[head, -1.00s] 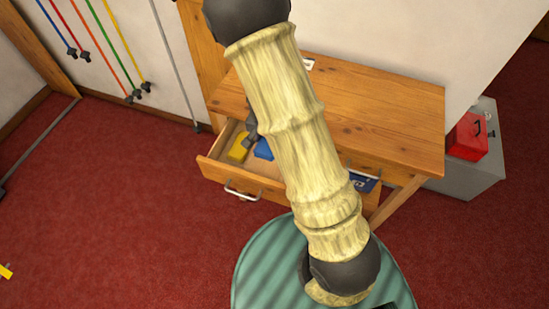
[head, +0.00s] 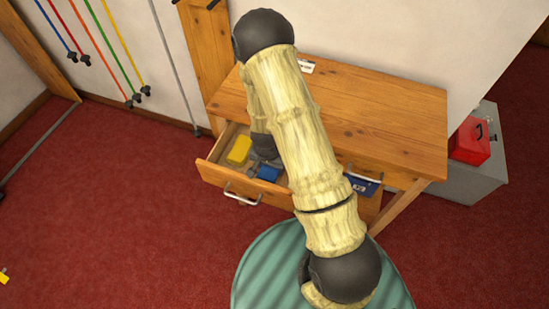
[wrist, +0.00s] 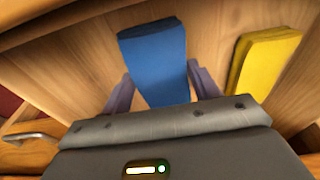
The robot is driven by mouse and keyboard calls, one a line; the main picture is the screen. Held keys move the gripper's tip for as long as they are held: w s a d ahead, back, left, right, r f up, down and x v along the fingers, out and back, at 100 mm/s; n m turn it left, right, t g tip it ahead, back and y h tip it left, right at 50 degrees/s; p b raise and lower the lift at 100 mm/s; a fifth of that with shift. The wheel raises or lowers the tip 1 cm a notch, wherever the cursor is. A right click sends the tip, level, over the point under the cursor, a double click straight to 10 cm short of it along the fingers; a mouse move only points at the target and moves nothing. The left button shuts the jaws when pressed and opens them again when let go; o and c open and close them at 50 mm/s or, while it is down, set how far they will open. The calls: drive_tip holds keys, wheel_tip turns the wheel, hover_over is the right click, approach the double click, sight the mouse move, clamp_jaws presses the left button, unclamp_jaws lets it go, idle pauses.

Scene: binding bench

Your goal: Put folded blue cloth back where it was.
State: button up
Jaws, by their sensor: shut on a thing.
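The folded blue cloth (head: 268,172) is at the left drawer (head: 217,147), which is pulled out under the wooden table. In the wrist view the blue cloth (wrist: 157,65) stands between the two fingers, over the drawer's wooden floor. My gripper (head: 262,162) is shut on it; the gripper also shows in the wrist view (wrist: 162,88). I cannot tell whether the cloth touches the drawer floor. A yellow folded piece (head: 239,150) lies in the drawer, and in the wrist view it (wrist: 262,65) is to the right, apart from the blue cloth.
The table top (head: 385,115) lies above the drawer. A blue item with a white label (head: 361,185) is at the table's right front, partly behind my arm. A red box (head: 470,142) stands on a grey cabinet (head: 486,175) to the right.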

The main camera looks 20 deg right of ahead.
drive_tip(key=w+d, duration=0.1)
drive_tip(key=w+d+p, duration=0.1)
drive_tip(key=w, duration=0.1)
drive_tip(key=shift+w+d+r, duration=0.1)
drive_tip(key=shift+w+d, duration=0.15)
drive_tip(key=shift+d, duration=0.05)
drive_tip(key=shift+s+f, duration=0.15)
drive_tip(key=shift+f, duration=0.35)
drive_tip(key=shift+a+f, duration=0.1)
drive_tip(key=shift+f, duration=0.1)
drive_tip(key=shift+f, duration=0.2)
drive_tip(key=o, duration=1.3)
drive_tip(key=shift+r, duration=0.1)
drive_tip(key=r, duration=0.4)
drive_tip(key=s+r, duration=0.1)
drive_tip(key=r, duration=0.3)
drive_tip(key=a+r+p, duration=0.1)
drive_tip(key=r, duration=0.3)
drive_tip(key=shift+s, duration=0.15)
